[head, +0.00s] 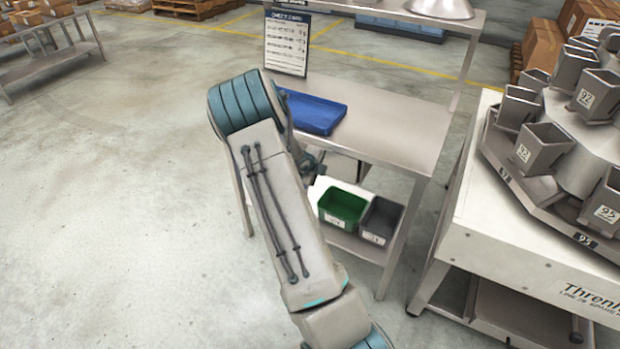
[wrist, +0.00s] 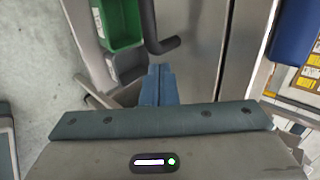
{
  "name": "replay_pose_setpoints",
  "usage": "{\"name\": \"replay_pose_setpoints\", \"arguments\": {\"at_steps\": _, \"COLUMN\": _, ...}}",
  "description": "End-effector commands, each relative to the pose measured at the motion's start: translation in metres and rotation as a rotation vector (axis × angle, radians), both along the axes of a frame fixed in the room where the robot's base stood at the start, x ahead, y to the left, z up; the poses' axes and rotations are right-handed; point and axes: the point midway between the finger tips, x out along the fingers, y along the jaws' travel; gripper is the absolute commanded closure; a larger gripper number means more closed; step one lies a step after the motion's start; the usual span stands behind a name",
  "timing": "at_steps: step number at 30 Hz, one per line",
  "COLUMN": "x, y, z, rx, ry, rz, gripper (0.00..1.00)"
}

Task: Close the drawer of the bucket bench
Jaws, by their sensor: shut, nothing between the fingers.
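The bucket bench (head: 385,115) is a steel table with a lower shelf, right of my arm in the head view. My arm covers much of its left front, so the drawer is mostly hidden there. In the wrist view, a dark bar handle (wrist: 153,28) stands out beside a steel face (wrist: 195,50), which looks like the drawer front. How far the drawer is out, I cannot tell. My gripper (wrist: 162,72) shows blue fingers, shut together and empty, just below the bent end of the handle. Whether they touch it is unclear.
A blue tray (head: 318,112) lies on the bench top beside a printed sign (head: 287,45). A green bin (head: 342,207) and a grey bin (head: 381,219) stand on the lower shelf. A multihead weigher (head: 540,225) stands close on the right. The floor (head: 110,200) at left is clear.

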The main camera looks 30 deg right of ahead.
Motion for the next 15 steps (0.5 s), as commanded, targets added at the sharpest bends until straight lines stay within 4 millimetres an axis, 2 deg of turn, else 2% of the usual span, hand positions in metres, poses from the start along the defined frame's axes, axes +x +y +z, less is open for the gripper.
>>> {"name": "replay_pose_setpoints", "arguments": {"at_steps": 1, "x": -0.002, "y": 0.014, "z": -0.001, "rx": 0.004, "ry": -0.001, "rz": 0.007, "gripper": 1.00}}
{"name": "replay_pose_setpoints", "arguments": {"at_steps": 3, "x": -0.007, "y": 0.025, "z": 0.016, "rx": 0.004, "ry": -0.005, "rz": 0.007, "gripper": 1.00}}
{"name": "replay_pose_setpoints", "arguments": {"at_steps": 9, "x": -0.023, "y": 0.056, "z": 0.047, "rx": 0.005, "ry": -0.003, "rz": 0.010, "gripper": 1.00}}
{"name": "replay_pose_setpoints", "arguments": {"at_steps": 15, "x": -0.032, "y": 0.074, "z": 0.064, "rx": 0.005, "ry": -0.002, "rz": 0.010, "gripper": 1.00}}
